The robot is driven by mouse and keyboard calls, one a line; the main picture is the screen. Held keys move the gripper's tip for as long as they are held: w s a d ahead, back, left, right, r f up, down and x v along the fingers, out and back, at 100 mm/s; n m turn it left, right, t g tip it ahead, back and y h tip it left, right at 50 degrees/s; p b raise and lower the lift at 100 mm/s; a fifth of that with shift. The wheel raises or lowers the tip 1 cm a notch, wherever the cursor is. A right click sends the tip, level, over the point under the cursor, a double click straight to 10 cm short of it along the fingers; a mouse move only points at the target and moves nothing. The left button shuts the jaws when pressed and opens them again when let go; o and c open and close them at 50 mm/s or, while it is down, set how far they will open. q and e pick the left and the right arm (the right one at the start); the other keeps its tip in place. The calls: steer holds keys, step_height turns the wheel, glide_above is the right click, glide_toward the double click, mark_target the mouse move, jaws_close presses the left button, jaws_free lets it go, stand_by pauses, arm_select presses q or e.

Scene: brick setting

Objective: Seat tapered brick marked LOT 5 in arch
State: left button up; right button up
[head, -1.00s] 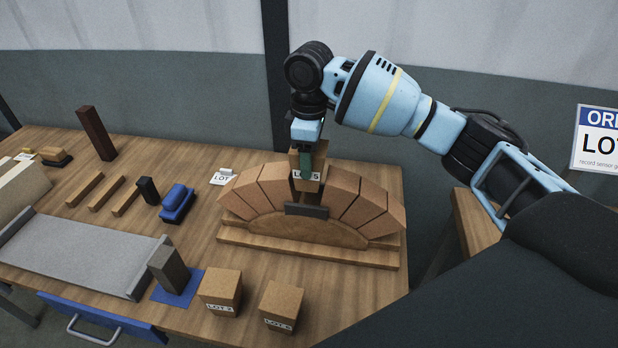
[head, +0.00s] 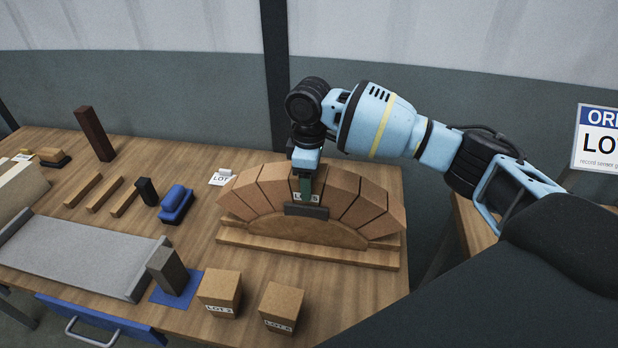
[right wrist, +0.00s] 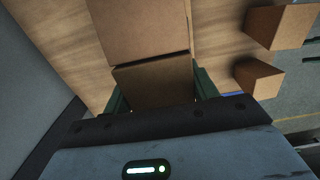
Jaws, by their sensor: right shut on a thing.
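The tapered brick marked LOT 5 (head: 316,197) is in the crown gap of the brick arch (head: 342,187), between the neighbouring bricks, its top about level with theirs. My right gripper (head: 305,184) is shut on it from above; a green finger covers part of its front and label. In the right wrist view the brick (right wrist: 155,82) sits between both green fingers, against an arch brick (right wrist: 140,30). Whether it touches the wooden form (head: 290,228) below is hidden. A dark plate (head: 306,211) stands in front of the crown. My left gripper is not in view.
Two loose labelled bricks (head: 219,289) (head: 281,302) stand at the table's front. A dark block on a blue mat (head: 176,287), a grey tray (head: 80,255), a blue brush-like tool (head: 176,202) and wooden strips (head: 105,193) lie left. Bare table surrounds the arch base.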

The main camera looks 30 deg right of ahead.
steer(key=shift+f, duration=0.1)
steer(key=o, duration=1.2)
steer(key=shift+c, duration=0.2)
step_height(320, 180, up, 12)
steer(key=shift+r, duration=0.1)
